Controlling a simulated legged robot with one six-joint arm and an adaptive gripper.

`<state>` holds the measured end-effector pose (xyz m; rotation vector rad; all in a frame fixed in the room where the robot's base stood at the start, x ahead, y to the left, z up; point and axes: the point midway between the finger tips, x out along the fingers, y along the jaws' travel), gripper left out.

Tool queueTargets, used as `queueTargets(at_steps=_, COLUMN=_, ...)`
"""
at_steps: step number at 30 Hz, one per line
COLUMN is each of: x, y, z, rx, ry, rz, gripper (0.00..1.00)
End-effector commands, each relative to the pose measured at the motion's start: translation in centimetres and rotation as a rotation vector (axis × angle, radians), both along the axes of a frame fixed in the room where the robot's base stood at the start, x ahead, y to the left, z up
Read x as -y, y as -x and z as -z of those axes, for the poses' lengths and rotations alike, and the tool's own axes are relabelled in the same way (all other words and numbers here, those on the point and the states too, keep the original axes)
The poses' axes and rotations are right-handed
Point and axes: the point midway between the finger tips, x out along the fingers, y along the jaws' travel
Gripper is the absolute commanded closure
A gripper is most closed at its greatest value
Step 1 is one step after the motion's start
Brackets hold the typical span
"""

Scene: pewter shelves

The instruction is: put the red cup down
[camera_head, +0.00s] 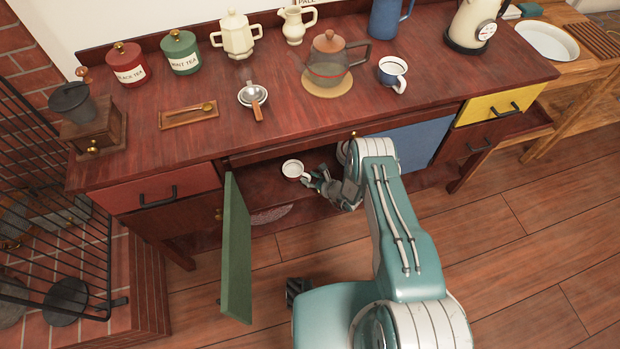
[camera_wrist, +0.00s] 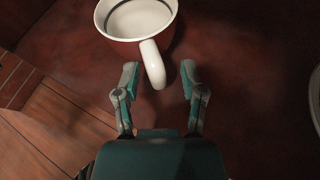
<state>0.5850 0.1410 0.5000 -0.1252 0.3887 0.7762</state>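The red cup (camera_head: 293,170) is upright inside the open middle compartment of the cabinet (camera_head: 262,184), and appears to rest on its shelf. It has a white inside and rim. In the wrist view the cup (camera_wrist: 139,22) is at the top, with its white handle (camera_wrist: 153,64) pointing toward my gripper (camera_wrist: 159,80). My gripper's two fingers are spread on either side of the handle, with a visible gap on both sides. In the head view my gripper (camera_head: 314,180) is just right of the cup.
A green door (camera_head: 236,250) stands open left of the compartment. The cabinet top above carries a glass teapot (camera_head: 328,62), a blue-white cup (camera_head: 392,73), a strainer (camera_head: 253,96) and canisters. A blue panel (camera_head: 402,143) is to the right. A pale round edge (camera_wrist: 315,95) shows in the wrist view.

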Motion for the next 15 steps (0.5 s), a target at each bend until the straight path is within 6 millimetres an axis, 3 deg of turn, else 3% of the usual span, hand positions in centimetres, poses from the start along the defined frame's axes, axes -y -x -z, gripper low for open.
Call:
queueTargets(at_steps=8, x=0.4, y=0.3, z=-0.2, rx=-0.001, ry=0.000, rz=0.001, gripper=0.46)
queueTargets(at_steps=15, x=3.0, y=2.7, z=-1.7, rx=-0.002, ry=0.000, rz=0.005, gripper=0.46)
